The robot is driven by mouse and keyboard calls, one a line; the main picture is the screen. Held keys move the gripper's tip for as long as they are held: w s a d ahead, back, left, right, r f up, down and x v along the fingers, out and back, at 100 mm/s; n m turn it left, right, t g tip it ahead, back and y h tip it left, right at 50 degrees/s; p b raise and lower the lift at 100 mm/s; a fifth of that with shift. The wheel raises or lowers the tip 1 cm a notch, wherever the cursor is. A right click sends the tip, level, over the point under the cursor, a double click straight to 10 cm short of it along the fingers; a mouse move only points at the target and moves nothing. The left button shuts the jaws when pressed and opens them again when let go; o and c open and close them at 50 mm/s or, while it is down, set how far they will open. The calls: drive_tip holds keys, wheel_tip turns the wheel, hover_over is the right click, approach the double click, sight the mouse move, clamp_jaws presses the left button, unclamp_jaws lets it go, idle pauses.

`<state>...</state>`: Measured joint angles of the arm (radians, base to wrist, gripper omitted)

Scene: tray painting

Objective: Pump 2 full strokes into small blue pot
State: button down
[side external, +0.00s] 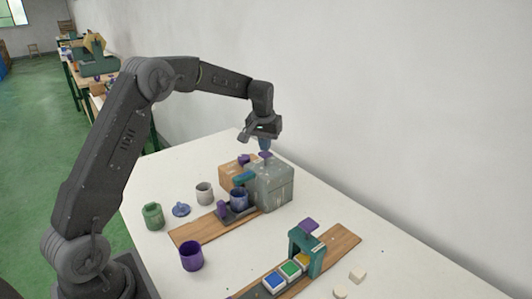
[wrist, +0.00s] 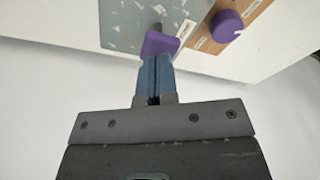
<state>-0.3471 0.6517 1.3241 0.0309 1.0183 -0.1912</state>
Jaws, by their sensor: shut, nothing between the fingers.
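The small blue pot (side external: 239,199) stands upright on a dark holder at the front of the grey dispenser box (side external: 272,187), by a teal spout piece (side external: 244,179). A purple pump head (side external: 266,155) sticks up from the top of the box; it also shows in the wrist view (wrist: 160,44). My gripper (side external: 265,148) points down just above the pump head, shut and empty. In the wrist view its blue fingertips (wrist: 156,60) are together at the pump head's edge. I cannot tell whether they touch it. The pot's inside is hidden.
A brown box (side external: 229,174) with a purple knob (wrist: 227,25) stands beside the grey box. Green (side external: 153,216), grey (side external: 204,193) and purple (side external: 191,256) pots and a small blue piece (side external: 181,210) stand left. A teal stand (side external: 306,252) with coloured blocks is in front. A wall is behind.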

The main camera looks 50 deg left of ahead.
drive_tip(key=shift+f, duration=1.95)
drive_tip(key=shift+r, duration=2.55)
drive_tip(key=shift+r, duration=2.5)
